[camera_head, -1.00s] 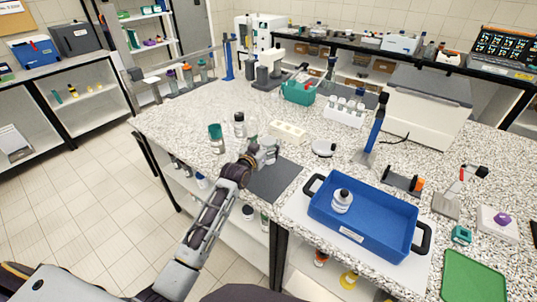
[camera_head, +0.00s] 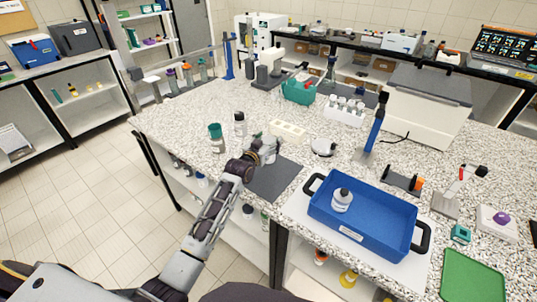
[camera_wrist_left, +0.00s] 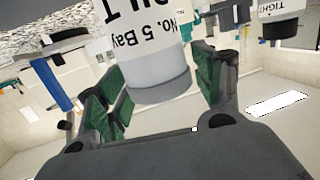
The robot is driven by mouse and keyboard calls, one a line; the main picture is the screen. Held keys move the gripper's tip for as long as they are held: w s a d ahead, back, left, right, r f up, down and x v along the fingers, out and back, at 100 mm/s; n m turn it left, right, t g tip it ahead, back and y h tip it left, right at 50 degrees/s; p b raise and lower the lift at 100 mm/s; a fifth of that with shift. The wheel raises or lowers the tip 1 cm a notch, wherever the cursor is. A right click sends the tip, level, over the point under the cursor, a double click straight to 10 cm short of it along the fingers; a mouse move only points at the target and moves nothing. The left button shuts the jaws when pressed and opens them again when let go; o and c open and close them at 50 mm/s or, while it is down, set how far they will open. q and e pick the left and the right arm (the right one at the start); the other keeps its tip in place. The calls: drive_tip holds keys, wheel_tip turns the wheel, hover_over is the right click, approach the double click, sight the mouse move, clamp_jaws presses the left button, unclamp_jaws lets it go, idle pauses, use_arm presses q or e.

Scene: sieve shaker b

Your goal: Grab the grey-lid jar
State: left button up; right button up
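The grey-lid jar (camera_wrist_left: 148,42), white with black lettering, fills the upper middle of the left wrist view. It shows upside down there, with its grey lid (camera_wrist_left: 162,88) lowest. My left gripper (camera_wrist_left: 160,75) has a green-padded finger against each side of it and looks shut on it. In the head view my left gripper (camera_head: 265,148) is by the back edge of the dark mat (camera_head: 272,180), and the jar is mostly hidden by it. Whether the jar touches the table cannot be seen. My right gripper is not in view.
A dark-lidded jar (camera_head: 239,125) and a green-lidded jar (camera_head: 216,139) stand left of my left gripper. A blue tray (camera_head: 375,232) with a white bottle (camera_head: 342,200) is at the right. A pale rack (camera_head: 289,131) lies behind the gripper.

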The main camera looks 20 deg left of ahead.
use_arm(q)
drive_tip(key=c, duration=1)
drive_tip(key=shift+r, duration=0.1)
drive_tip(key=shift+r, duration=4.9)
